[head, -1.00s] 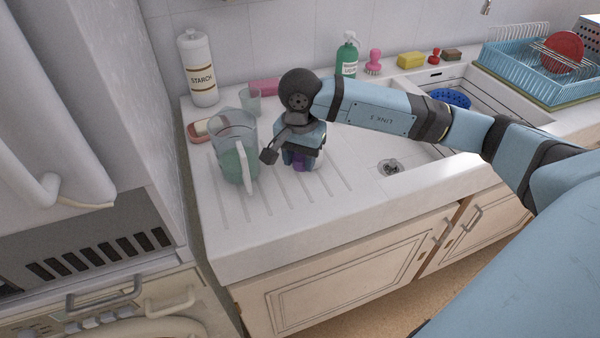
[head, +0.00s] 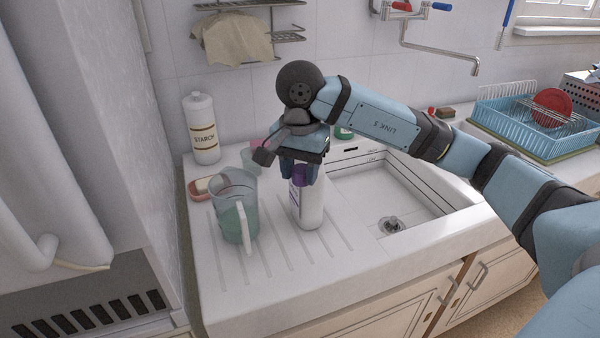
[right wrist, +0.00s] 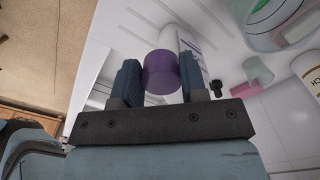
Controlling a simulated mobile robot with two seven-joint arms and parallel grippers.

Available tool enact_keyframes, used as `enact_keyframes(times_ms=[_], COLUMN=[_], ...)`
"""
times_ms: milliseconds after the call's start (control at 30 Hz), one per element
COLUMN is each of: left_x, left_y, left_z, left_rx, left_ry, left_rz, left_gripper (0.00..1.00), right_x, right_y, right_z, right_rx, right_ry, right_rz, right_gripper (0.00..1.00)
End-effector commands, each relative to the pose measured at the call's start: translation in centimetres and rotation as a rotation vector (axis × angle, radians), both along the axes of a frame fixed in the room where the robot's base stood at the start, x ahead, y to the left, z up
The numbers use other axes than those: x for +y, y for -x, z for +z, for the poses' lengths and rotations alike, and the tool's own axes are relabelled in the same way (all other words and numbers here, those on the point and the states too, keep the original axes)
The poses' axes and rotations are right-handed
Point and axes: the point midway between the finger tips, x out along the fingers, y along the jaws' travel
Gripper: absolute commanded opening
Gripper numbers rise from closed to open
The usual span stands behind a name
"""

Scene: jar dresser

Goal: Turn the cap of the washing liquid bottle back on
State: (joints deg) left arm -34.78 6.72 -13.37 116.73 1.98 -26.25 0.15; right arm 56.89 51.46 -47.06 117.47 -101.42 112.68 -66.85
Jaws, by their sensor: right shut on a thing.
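The washing liquid bottle (head: 310,207), white with a purple label, stands upright on the ribbed drainboard (head: 271,275). Its purple cap (right wrist: 161,73) is between the fingers of my right gripper (right wrist: 160,80), which is shut on it. In the head view the right gripper (head: 300,172) points down at the top of the bottle, and the cap (head: 301,175) is over the neck, partly hidden by the fingers. The white bottle body (right wrist: 186,40) lies just beyond the cap in the right wrist view. I cannot tell whether the cap is seated on the thread. My left gripper is out of view.
Behind are a starch bottle (head: 203,135), a soap dish (head: 199,193) and a small glass (head: 252,158). The sink (head: 385,190) opens to the right. The front drainboard is clear.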

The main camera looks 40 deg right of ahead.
Motion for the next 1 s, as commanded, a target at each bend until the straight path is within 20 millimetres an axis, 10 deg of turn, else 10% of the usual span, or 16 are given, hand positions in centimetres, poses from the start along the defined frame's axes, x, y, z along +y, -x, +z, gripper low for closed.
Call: enact_keyframes(times_ms=[267,700,1000], left_x=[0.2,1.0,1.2], left_y=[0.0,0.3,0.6], left_z=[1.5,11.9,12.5], left_rx=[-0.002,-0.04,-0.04], left_ry=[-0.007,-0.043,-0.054], left_rz=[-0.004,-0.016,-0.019], left_gripper=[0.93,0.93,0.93], right_x=[0.5,5.4,6.6], right_y=[-0.2,3.7,6.3], right_z=[-0.7,-13.8,-17.7], right_rx=[0.007,0.013,0.0], right_ry=[-0.001,-0.002,0.0], right_rz=[0.053,0.78,0.998], right_gripper=[0.18,0.18,0.18])
